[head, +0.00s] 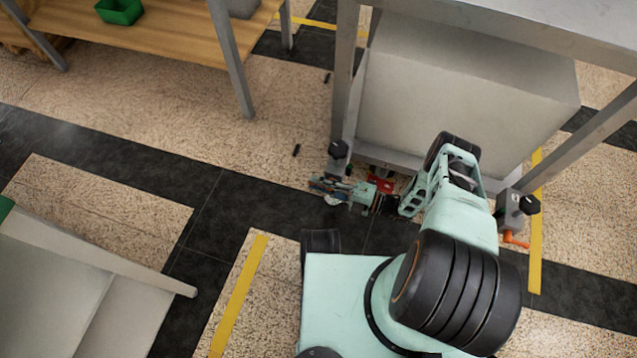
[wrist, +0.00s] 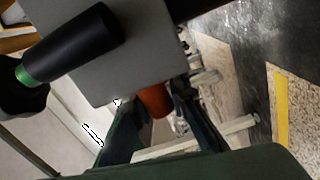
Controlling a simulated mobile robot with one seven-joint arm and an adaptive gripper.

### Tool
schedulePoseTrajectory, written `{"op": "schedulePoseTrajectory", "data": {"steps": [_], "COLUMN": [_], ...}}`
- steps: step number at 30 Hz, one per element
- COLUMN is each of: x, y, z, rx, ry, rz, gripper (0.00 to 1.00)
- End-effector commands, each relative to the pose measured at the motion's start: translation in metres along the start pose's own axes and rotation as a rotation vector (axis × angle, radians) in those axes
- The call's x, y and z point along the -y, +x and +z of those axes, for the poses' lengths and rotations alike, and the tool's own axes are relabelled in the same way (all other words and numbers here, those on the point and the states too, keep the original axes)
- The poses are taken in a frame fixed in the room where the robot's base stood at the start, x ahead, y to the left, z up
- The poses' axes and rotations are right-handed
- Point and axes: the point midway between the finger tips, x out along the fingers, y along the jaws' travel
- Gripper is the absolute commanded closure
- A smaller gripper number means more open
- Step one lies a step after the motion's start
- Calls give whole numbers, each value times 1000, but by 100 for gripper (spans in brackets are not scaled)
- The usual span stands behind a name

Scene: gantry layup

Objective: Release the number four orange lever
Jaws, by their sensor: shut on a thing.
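An orange lever (wrist: 155,100) shows in the wrist view below a grey metal plate (wrist: 125,55). My gripper (wrist: 157,115) has a dark finger on each side of the lever and is shut on it. In the head view my gripper (head: 322,187) is low at the left front leg of a metal frame, just below a grey foot bracket with a black knob (head: 338,149). The held lever is hard to make out there. Another orange lever (head: 515,240) sits low on the bracket at the right leg, away from my gripper. No number is readable on either.
The metal frame (head: 345,70) stands over a large pale box (head: 460,100). A wooden bench (head: 150,35) with a green bin (head: 119,10) is at the upper left. A grey structure (head: 60,290) is at the lower left. Open floor lies between them.

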Motion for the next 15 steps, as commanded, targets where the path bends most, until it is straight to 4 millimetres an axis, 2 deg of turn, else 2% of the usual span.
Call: {"op": "schedulePoseTrajectory", "data": {"steps": [7,8,9,12,15], "x": [-1,-1,-1,-1,-1], "y": [0,0,0,0,0], "z": [0,1,1,1,0], "rx": [0,0,0,1,1], "ry": [-1,-1,-1,-1,-1], "rz": [3,3,3,2,2], "gripper": [100,82,77,67,67]}}
